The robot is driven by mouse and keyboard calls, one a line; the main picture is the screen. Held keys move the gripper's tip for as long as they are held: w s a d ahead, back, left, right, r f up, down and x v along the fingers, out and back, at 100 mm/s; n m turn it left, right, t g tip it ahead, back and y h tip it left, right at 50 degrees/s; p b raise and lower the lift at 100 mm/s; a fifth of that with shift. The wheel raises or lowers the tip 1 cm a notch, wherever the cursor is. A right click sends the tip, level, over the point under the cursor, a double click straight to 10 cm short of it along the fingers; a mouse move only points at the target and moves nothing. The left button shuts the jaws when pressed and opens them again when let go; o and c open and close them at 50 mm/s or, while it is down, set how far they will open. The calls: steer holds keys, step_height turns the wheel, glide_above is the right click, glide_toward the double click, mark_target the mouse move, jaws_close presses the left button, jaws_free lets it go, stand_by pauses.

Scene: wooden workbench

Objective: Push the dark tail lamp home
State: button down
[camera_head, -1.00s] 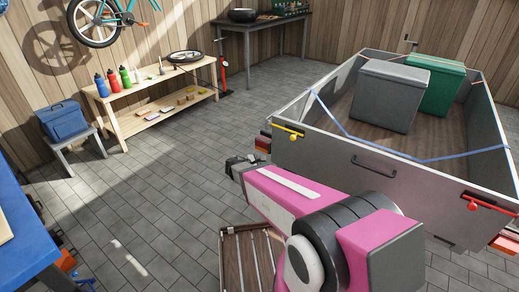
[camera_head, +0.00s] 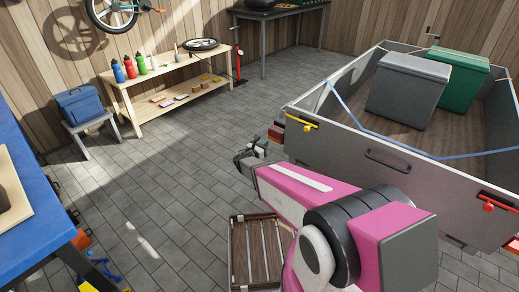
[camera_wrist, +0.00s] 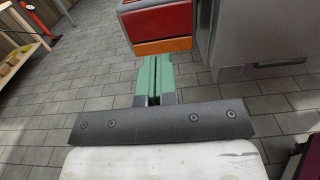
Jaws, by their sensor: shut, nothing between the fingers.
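A tail lamp (camera_head: 276,132) with red and orange parts sits at the near left corner of the grey trailer (camera_head: 368,165). In the wrist view the lamp (camera_wrist: 160,25) fills the top middle, a red block above an orange strip, beside the grey trailer panel (camera_wrist: 265,35). I cannot tell how deep it sits. My gripper (camera_wrist: 155,75) is shut and empty, its green fingers together just below the lamp in the picture; contact is not clear. In the head view my gripper (camera_head: 258,150) is small beside that corner. Another lamp (camera_head: 507,240) is partly visible at the right.
A yellow latch (camera_head: 302,123) and a red latch (camera_head: 488,206) are on the trailer. A slatted wooden crate (camera_head: 256,250) is on the floor below my arm. A blue-topped bench (camera_head: 45,195) stands left. The paved floor between is mostly clear.

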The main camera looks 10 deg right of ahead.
mark_target(275, 135)
steer(key=x, duration=0.7)
steer(key=shift+x, duration=1.25)
steer(key=shift+w, duration=0.15)
